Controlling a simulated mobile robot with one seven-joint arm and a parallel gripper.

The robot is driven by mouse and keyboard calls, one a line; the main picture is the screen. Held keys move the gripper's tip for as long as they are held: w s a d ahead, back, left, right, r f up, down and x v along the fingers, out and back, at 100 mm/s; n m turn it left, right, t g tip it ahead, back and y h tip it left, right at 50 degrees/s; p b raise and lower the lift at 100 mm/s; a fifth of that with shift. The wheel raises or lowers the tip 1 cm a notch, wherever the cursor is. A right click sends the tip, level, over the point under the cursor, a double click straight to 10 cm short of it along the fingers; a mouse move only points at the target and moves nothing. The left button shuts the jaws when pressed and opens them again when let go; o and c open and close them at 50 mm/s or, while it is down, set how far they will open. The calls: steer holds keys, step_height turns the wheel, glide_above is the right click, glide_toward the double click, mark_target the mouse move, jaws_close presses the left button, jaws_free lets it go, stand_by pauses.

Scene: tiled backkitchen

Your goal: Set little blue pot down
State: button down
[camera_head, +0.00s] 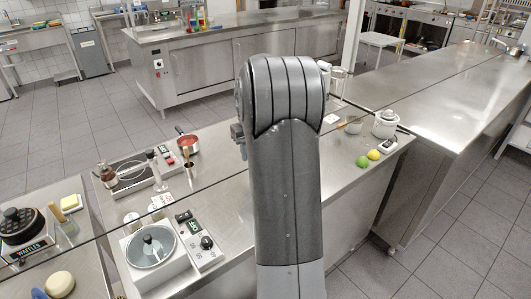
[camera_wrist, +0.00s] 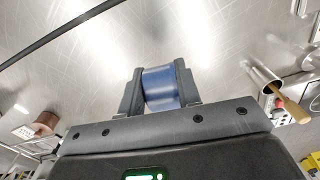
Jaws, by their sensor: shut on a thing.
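The little blue pot (camera_wrist: 161,90) is between the fingers of my gripper (camera_wrist: 158,75) in the wrist view. The fingers are shut on its sides, and its blue, rounded wall shows between them. Behind it is the bare steel counter (camera_wrist: 190,35); I cannot tell whether the pot touches it. In the head view my arm covers the middle of the counter (camera_head: 225,205), and the pot and the fingers are hidden.
A metal container (camera_wrist: 262,75) with a wooden-handled tool and a copper-coloured pot (camera_wrist: 46,121) show in the wrist view. In the head view, a red pan (camera_head: 187,144) stands left of my arm; a lime (camera_head: 362,162), a lemon (camera_head: 374,154) and a white lidded pot (camera_head: 386,124) stand right.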

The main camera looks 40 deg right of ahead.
steer(key=s+d+r+n, duration=0.1)
steer(key=s+d+r, duration=0.2)
steer(key=s+d, duration=0.45)
steer(key=w+a+f, duration=0.1)
steer(key=w+f, duration=0.1)
steer(key=w, duration=0.1)
steer(key=w+a+f, duration=0.1)
steer(key=w+f, duration=0.1)
steer(key=w, duration=0.2)
steer(key=w+a+f, duration=0.2)
steer(key=w, duration=0.2)
steer(key=shift+w+a+f, duration=0.1)
steer(key=shift+f, duration=2.1)
steer(key=shift+f, duration=0.15)
steer(key=c, duration=1)
jaws_free()
steer(key=shift+c, duration=0.2)
